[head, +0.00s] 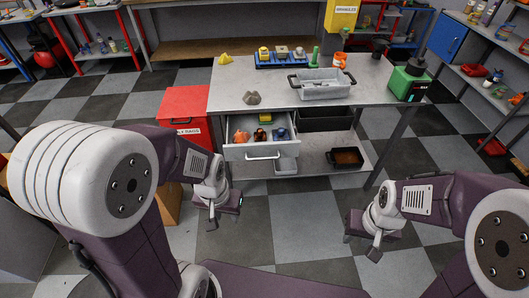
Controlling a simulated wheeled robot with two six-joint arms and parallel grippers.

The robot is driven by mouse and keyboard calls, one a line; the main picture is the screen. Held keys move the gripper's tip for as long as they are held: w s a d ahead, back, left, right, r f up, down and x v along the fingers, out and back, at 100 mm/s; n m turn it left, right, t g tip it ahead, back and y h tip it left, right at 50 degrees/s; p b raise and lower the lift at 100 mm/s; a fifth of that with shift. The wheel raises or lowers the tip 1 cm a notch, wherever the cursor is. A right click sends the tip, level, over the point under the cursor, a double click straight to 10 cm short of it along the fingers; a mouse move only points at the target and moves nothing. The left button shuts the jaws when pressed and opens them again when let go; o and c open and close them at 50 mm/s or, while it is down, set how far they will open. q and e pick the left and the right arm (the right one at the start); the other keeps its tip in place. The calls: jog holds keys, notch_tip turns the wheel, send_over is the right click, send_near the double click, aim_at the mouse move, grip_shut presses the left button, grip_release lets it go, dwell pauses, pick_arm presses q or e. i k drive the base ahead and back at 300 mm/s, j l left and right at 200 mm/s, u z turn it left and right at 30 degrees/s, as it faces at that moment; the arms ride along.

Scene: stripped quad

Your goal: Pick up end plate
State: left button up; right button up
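I cannot tell for sure which thing is the end plate. A small grey-brown angular piece (252,98) lies on the grey workbench (235,88) near its front left edge. An open drawer (240,152) under the bench holds orange, blue and other small parts. My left gripper (224,210) hangs low in front of the bench, below and left of the drawer, apart from everything on the bench. My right gripper (362,244) hangs low over the floor at the right, also apart from the bench. Their finger gaps are too small to make out.
A red bin (184,108) stands left. A black tray (346,158) sits below.

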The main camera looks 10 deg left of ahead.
aim_at(281, 134)
jog(key=i+j+u, duration=0.2)
jog(key=i+u, duration=0.3)
jog(key=i+l+u, duration=0.1)
jog(key=i+u, duration=0.4)
jog(key=i, duration=0.15)
